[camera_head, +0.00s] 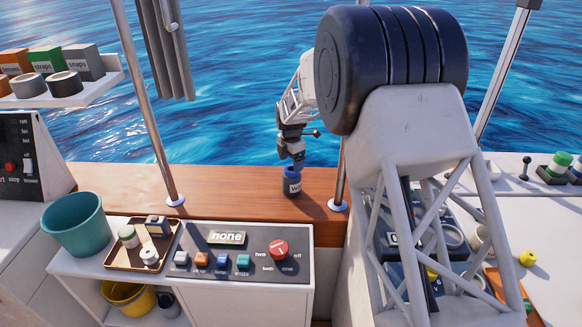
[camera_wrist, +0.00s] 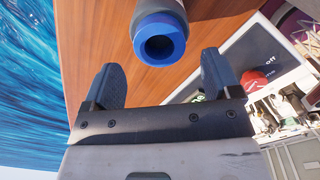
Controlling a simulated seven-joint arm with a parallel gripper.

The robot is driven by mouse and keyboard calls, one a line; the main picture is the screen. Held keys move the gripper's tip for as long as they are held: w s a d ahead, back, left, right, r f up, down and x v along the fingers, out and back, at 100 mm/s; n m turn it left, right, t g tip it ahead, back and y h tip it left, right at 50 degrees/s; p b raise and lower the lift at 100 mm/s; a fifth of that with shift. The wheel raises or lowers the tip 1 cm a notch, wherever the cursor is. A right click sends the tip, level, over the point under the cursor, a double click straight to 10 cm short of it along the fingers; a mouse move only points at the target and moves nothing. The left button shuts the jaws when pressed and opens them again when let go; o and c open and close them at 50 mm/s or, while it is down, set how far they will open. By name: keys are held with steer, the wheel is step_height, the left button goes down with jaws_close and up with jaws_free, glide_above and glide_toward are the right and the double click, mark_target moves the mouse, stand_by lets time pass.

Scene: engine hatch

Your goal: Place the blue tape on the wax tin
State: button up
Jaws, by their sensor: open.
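The wax tin (camera_head: 292,186), a small dark cylinder with a pale label, stands upright on the wooden ledge in the head view. In the wrist view a bright blue ring, the blue tape (camera_wrist: 142,52), sits on the near end of the tin (camera_wrist: 146,8) and looks roughly centred on it. My gripper (camera_head: 298,163) is just above the tin in the head view. In the wrist view my gripper (camera_wrist: 161,68) is open, with a finger on each side of the tape and visible gaps between. The tin's far end is cut off there.
A metal post (camera_head: 339,170) rises from the ledge just right of the tin, and another post (camera_head: 150,110) stands to the left. A control panel (camera_head: 215,262), a tray (camera_head: 118,262) and a teal bucket (camera_head: 75,226) are in front. The ledge (camera_head: 235,183) left of the tin is clear.

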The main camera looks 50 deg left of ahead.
mark_target(290, 169)
step_height(290, 169, up, 9)
steer(key=shift+f, duration=0.2)
stand_by(0.4)
steer(key=shift+s, duration=0.1)
stand_by(0.6)
